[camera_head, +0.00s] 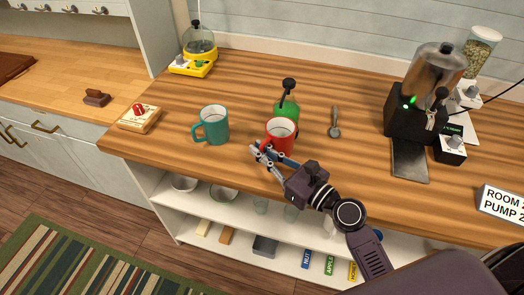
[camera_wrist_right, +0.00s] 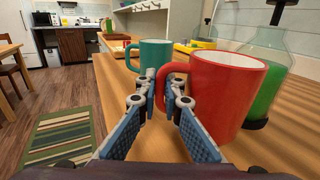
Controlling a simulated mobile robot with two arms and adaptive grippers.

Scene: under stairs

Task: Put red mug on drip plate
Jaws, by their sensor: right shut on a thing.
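The red mug (camera_head: 281,135) is upright near the front of the wooden counter. My right gripper (camera_head: 266,156) is at its handle side, at the left of the mug. In the right wrist view the mug (camera_wrist_right: 222,98) fills the right half, and my right gripper's fingers (camera_wrist_right: 165,98) are closed on its handle. I cannot tell whether the mug touches the counter. The drip plate (camera_head: 409,160) is a dark flat plate in front of the coffee machine (camera_head: 418,108), to the right, with nothing on it. My left gripper is not in view.
A teal mug (camera_head: 213,125) stands left of the red one. A green bottle (camera_head: 287,105) stands close behind the red mug. A metal scoop (camera_head: 335,122) lies between mug and machine.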

